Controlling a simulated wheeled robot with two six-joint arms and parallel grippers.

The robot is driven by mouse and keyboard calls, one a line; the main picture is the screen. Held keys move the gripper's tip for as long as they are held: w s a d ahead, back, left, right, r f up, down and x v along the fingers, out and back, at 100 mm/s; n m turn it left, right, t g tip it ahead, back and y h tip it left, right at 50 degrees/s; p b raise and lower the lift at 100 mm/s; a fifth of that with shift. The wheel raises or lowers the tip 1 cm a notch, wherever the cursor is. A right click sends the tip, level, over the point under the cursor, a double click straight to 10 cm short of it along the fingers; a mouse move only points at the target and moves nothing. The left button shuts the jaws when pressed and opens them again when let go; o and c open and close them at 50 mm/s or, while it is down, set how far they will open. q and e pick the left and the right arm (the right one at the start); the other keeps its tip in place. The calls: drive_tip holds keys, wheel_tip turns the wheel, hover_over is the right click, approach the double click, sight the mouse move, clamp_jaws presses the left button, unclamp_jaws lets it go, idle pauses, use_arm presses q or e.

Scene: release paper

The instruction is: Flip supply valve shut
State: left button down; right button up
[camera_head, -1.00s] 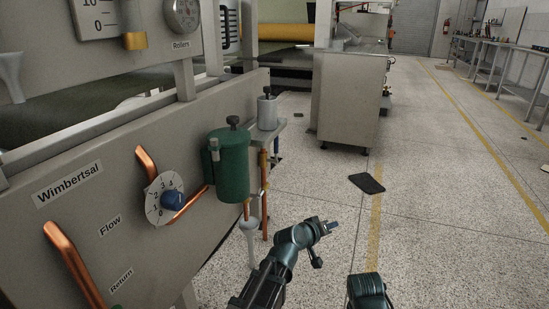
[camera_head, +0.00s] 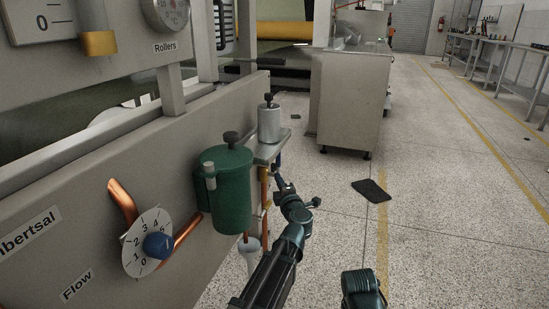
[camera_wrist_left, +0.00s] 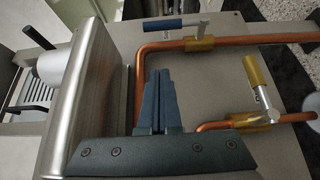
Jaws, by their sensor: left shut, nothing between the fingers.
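In the left wrist view, a blue-handled valve (camera_wrist_left: 177,24) with a brass body sits on the upper copper pipe (camera_wrist_left: 255,40), its handle roughly along the pipe. A yellow-handled valve (camera_wrist_left: 256,72) sits on the lower copper pipe (camera_wrist_left: 297,117), its handle roughly across the pipe. No label shows which one is the supply valve. My left gripper (camera_wrist_left: 159,74) is shut and empty, its tips below the blue handle and left of the yellow one. In the head view my left gripper (camera_head: 281,186) is right of the green canister (camera_head: 225,190).
The grey machine panel (camera_head: 90,210) with a flow dial (camera_head: 148,242) stands at left. A metal canister (camera_head: 269,124) sits on a small shelf. A steel cabinet (camera_head: 347,100) stands behind. Open speckled floor with a black mat (camera_head: 371,190) lies at right.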

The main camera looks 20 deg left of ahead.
use_arm(q)
drive_tip(key=shift+a, duration=0.1)
idle(0.3)
approach(277, 160)
drive_tip(key=w+a, duration=0.1)
drive_tip(key=w+a+r, duration=0.1)
drive_tip(key=w+a, duration=0.2)
drive_tip(key=w, duration=0.1)
drive_tip(key=shift+w+a+r, duration=0.15)
drive_tip(key=shift+r, duration=0.2)
drive_tip(key=shift+w, duration=0.1)
